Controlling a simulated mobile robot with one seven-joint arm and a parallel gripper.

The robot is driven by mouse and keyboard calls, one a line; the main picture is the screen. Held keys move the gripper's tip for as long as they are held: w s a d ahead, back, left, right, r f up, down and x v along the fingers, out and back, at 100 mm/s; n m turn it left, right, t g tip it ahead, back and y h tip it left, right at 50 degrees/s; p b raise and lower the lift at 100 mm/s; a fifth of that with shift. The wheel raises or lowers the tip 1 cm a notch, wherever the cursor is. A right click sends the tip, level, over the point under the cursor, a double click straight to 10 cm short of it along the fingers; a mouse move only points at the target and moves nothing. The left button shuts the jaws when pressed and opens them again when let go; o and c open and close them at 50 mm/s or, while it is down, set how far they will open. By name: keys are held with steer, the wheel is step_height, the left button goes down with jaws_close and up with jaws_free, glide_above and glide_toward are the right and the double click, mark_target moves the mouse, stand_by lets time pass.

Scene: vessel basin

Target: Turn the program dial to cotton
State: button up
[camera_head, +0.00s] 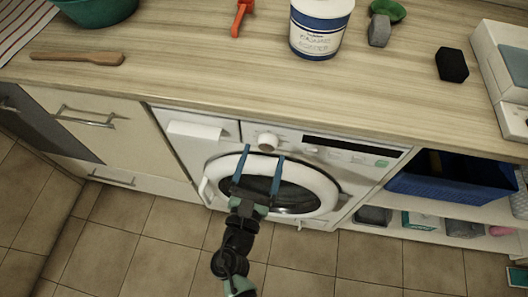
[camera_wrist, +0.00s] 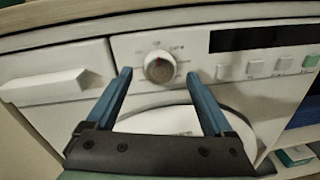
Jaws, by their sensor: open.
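The program dial (camera_head: 267,141) is a round pale knob on the white front panel of the washing machine (camera_head: 190,150). In the wrist view the dial (camera_wrist: 159,68) shows a grey-brown face with faint markings around it, too blurred to read. My gripper (camera_head: 263,153) is open, its two blue fingers pointing at the panel. In the wrist view the fingertips of my gripper (camera_wrist: 158,74) stand to the left and right of the dial, with a gap on each side. Whether they reach the dial's depth I cannot tell. Nothing is between the fingers but the dial.
The detergent drawer (camera_wrist: 45,85) is left of the dial; a dark display (camera_head: 350,147) and buttons are right. The round door (camera_head: 318,185) lies below. The wooden counter (camera_head: 200,60) overhangs above, with a white tub (camera_head: 318,35) on it. A blue bin (camera_head: 450,182) sits right.

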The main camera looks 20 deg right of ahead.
steer(key=shift+x, duration=0.9)
steer(key=c, duration=1.4)
steer(key=shift+o, duration=0.2)
steer(key=shift+m, duration=0.3)
steer(key=m+b, duration=0.2)
steer(key=m, duration=0.2)
steer(key=shift+f+b, duration=0.1)
steer(key=shift+b, duration=0.25)
steer(key=shift+m+y+b, duration=0.3)
steer(key=shift+m+b, duration=0.8)
steer(key=shift+m, duration=0.9)
